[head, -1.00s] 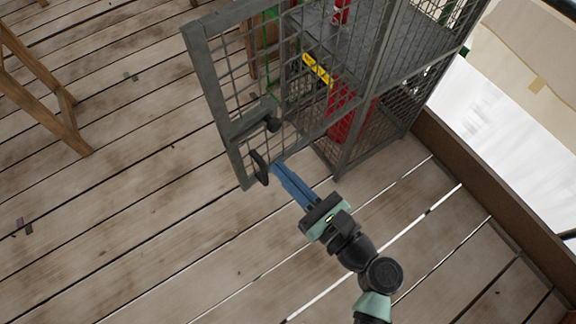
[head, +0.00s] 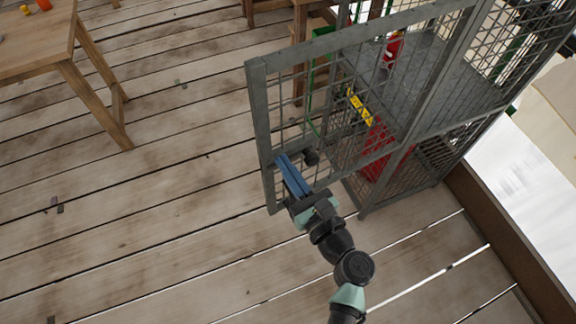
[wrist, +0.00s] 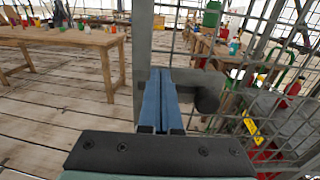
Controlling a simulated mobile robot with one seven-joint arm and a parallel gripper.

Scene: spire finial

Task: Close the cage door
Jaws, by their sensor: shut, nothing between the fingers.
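The cage door (head: 258,110) is a grey metal frame with wire mesh. It stands open, swung out from the cage (head: 462,100) toward the left in the head view. A dark round knob (head: 311,157) sits on the door's lock plate near its free edge; the knob also shows in the wrist view (wrist: 208,100). My gripper (head: 281,158) has its blue fingers shut and empty. The fingertips are at the door's free-edge area, beside the knob. In the wrist view the fingers (wrist: 158,72) overlap the door's upright bar and lock plate. I cannot tell whether they touch.
Red cylinders (head: 380,150) and a yellow-marked item (head: 359,106) are inside the cage. A wooden table (head: 40,50) stands at the upper left. A brown edge beam (head: 500,225) runs along the right.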

